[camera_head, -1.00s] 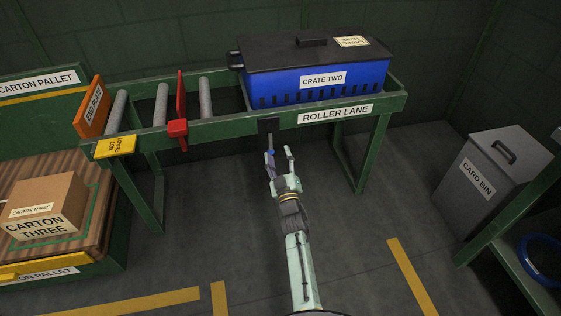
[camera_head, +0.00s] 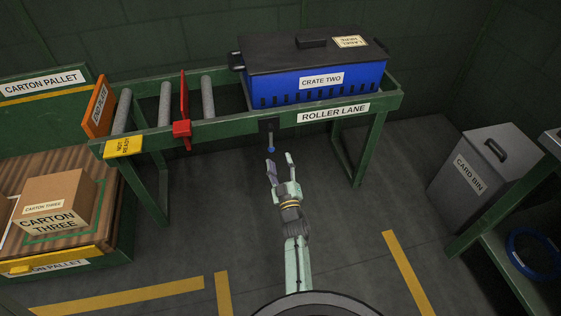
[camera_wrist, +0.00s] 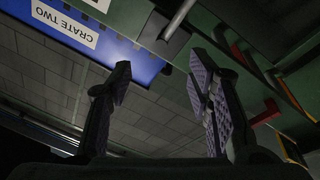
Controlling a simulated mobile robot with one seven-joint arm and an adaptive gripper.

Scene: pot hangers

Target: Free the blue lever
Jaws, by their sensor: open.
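The blue lever (camera_head: 271,149) hangs from a black plate (camera_head: 269,126) on the front rail of the roller lane; its tip is a small blue knob. My gripper (camera_head: 279,160) is open and empty, just below and in front of the lever, with a visible gap between the fingertips and the knob. In the wrist view, my two fingers (camera_wrist: 160,72) stand wide apart with nothing between them. A grey rod (camera_wrist: 179,18) by a dark plate shows above them there; the blue knob cannot be made out.
The blue crate two (camera_head: 320,81) with a black lid sits on the roller lane (camera_head: 385,103). A red stop (camera_head: 181,129) stands left of the lever. Carton three (camera_head: 55,203) is on the pallet at left, the card bin (camera_head: 470,170) at right. Floor around my arm is clear.

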